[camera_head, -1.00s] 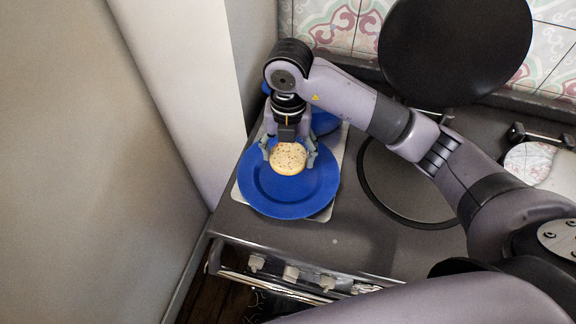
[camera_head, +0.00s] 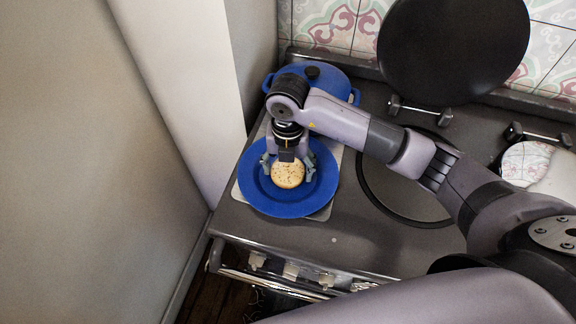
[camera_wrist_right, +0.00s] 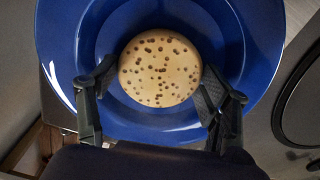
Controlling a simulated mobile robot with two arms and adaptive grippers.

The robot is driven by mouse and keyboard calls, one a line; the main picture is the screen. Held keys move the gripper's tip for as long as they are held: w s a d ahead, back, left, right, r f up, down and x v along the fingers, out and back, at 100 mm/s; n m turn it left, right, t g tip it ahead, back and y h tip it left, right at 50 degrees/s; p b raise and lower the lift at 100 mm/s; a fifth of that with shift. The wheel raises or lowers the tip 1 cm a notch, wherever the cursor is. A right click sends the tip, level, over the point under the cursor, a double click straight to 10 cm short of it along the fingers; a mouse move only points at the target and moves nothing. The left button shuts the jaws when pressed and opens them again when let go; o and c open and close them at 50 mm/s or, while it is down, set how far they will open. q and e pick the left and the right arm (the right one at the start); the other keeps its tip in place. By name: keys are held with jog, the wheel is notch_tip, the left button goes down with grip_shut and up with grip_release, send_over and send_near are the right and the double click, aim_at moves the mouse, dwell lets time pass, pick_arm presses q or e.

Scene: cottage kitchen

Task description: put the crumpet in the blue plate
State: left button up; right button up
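The crumpet (camera_head: 288,174) is round, pale and dotted with brown holes. It is over the middle of the blue plate (camera_head: 258,190), and also shows in the wrist view (camera_wrist_right: 160,68) over the plate's inside (camera_wrist_right: 225,40). My right gripper (camera_head: 288,166) comes down from above. Its two fingers (camera_wrist_right: 160,75) press against opposite sides of the crumpet. The crumpet is very low over the plate; I cannot tell if it touches. The plate sits on a pale board (camera_head: 325,213). My left gripper is out of view.
A blue lidded pot (camera_head: 335,80) stands just behind the plate. A round dark hob plate (camera_head: 400,200) lies to the right, with a raised black lid (camera_head: 455,45) behind. A wall (camera_head: 190,80) is close on the left. The stove's front edge has several knobs (camera_head: 291,270).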

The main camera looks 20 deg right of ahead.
aim_at(288, 170)
jog(key=o, duration=0.3)
jog(key=shift+r, duration=0.3)
jog(key=shift+w+r, duration=0.1)
jog(key=shift+r, duration=0.15)
notch_tip(288, 170, up, 11)
jog(key=b, duration=0.1)
jog(key=shift+r, duration=0.15)
